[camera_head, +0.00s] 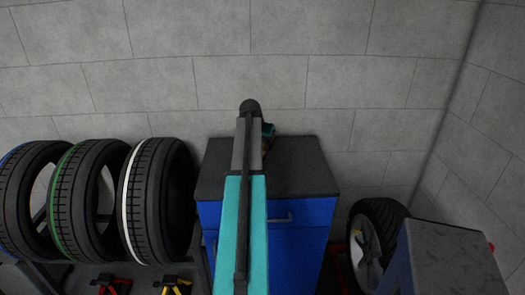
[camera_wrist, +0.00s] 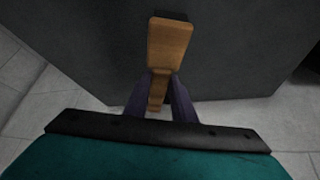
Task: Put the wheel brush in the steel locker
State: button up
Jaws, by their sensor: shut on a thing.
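My gripper (camera_wrist: 160,88) is shut on a wooden piece, which looks like the handle of the wheel brush (camera_wrist: 170,42). The wood stands out past the dark purple fingers toward a dark grey surface in the wrist view. No bristles show, and I cannot tell whether the wood touches that surface. In the head view my arm reaches over a blue cabinet with a dark top (camera_head: 305,165) and hides most of the gripper and the brush. I cannot identify the steel locker for sure in either view.
Several tyres (camera_head: 150,200) stand on a rack left of the cabinet. Red and yellow-black items (camera_head: 173,285) lie below them. A wheel (camera_head: 375,245) and a grey-topped box (camera_head: 450,250) stand to the right. A grey block wall (camera_head: 330,80) closes the back.

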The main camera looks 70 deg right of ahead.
jog(key=shift+w+d, duration=0.2)
jog(key=shift+d, duration=0.55)
jog(key=shift+f, duration=0.2)
jog(key=shift+f+p, duration=0.75)
jog(key=shift+f, duration=0.85)
jog(key=shift+f, duration=0.15)
jog(key=o, duration=1)
jog(key=shift+a+r, duration=0.1)
jog(key=shift+r, duration=0.15)
